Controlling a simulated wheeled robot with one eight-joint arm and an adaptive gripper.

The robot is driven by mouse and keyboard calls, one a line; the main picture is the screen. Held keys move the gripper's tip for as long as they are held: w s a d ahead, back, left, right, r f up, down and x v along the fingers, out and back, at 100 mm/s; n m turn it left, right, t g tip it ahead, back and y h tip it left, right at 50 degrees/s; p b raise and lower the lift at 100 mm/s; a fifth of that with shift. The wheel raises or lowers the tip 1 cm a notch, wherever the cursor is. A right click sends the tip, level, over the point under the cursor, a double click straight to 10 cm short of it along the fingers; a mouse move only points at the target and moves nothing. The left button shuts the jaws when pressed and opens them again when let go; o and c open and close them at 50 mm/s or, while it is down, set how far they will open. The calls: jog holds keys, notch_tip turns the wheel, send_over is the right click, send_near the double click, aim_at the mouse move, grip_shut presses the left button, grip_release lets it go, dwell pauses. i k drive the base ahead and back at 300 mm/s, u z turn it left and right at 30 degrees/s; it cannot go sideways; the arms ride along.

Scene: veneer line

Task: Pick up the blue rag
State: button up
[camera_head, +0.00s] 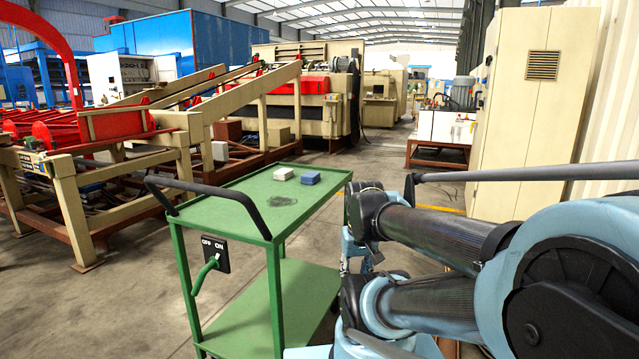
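The blue rag (310,177) looks like a small, folded, block-shaped blue piece. It lies on the top shelf of a green cart (235,190), near the far edge. A similar white folded piece (283,174) lies just left of it, with a small gap between them. My arm fills the right side of the view, folded back to the right of the cart. I cannot make out my gripper's fingers in this view. Nothing covers the rag.
The cart has a black handle (205,190) on its near left end, an OFF/ON switch (214,254) and a lower shelf (265,305). A dark stain (282,201) marks its top. A beige cabinet (530,110) stands right. Machinery (95,125) stands left. Bare floor lies between.

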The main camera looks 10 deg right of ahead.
aim_at(310, 178)
jog(key=z, duration=0.4)
jog(key=k, duration=1)
jog(key=z, duration=0.5)
jog(key=i, duration=1.15)
jog(key=u, duration=0.4)
jog(key=i, duration=0.75)
jog(key=u, duration=0.1)
